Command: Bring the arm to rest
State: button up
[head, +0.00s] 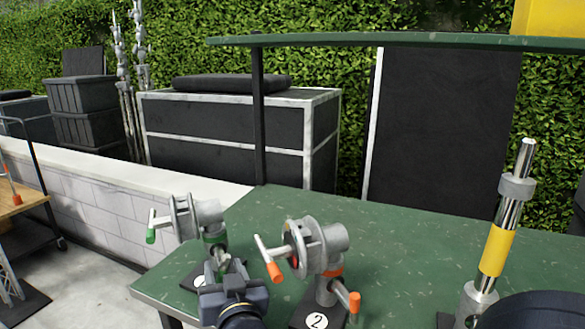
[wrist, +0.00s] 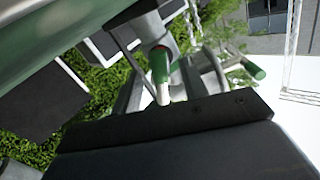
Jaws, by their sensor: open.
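My gripper (head: 223,272) is low in the head view, in front of the green-marked clamp (head: 205,215) at the table's left end. In the wrist view my gripper (wrist: 178,82) is open. A green handle with a pale end (wrist: 160,72) shows between its fingers; I cannot tell whether they touch it. Another green-ended handle (wrist: 252,67) shows to the right. My gripper partly hides the clamp's lower part in the head view.
The green table (head: 410,235) also bears an orange-handled clamp (head: 322,250) on a plate marked 2, close right of my gripper. A metal post with a yellow band (head: 497,250) stands farther right. A green shelf (head: 400,41) runs above. Mid-table behind the clamps is clear.

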jog(key=shift+x, duration=1)
jog(key=shift+s, duration=0.1)
